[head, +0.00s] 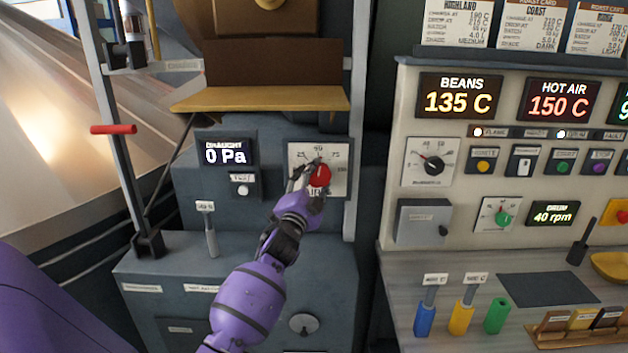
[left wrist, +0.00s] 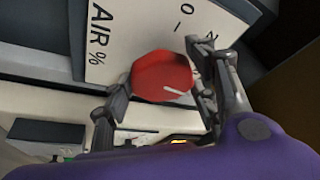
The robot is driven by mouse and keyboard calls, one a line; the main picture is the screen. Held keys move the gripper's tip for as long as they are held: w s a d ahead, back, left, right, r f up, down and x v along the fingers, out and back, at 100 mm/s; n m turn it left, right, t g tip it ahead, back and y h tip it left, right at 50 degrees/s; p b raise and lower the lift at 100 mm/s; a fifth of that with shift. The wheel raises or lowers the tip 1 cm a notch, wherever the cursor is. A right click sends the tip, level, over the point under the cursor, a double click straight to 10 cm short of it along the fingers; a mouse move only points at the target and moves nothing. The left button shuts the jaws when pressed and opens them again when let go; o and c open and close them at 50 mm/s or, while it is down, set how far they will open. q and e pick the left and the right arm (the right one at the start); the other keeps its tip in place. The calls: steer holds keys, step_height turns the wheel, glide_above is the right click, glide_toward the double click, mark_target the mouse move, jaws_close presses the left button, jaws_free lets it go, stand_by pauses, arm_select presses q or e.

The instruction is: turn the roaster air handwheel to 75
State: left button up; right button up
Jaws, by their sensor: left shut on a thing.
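The roaster air handwheel is a red knob (head: 319,177) on a white square dial plate (head: 339,158) marked up to 100. The plate is on the grey machine front, right of the draught display. My left gripper (head: 307,180) is at the knob, with its fingers on either side of it, shut on it. In the left wrist view the red knob (left wrist: 162,77) sits between the two fingers (left wrist: 155,90), with a white mark on its face. The plate there reads "AIR %". The knob's pointer is near the top of the scale, around 50. My right gripper is not in view.
A draught display (head: 226,153) reads 0 Pa, with a small knob below it. A grey lever (head: 210,232) stands left of my forearm. A red-handled bar (head: 113,129) is at the left. The control panel (head: 388,160) with dials and displays stands at the right.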

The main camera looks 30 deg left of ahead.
arm_select(q)
steer(key=m+g+h, duration=0.1)
steer(key=m, duration=0.3)
steer(key=shift+s+a, duration=0.1)
steer(key=shift+m+g+h, duration=0.4)
steer(key=shift+m+g, duration=0.2)
steer(key=shift+m, duration=1.1)
steer(key=o, duration=1.1)
steer(key=shift+r, duration=0.1)
steer(key=s+d, duration=0.1)
steer(key=s, duration=1.1)
steer(key=shift+d, duration=0.4)
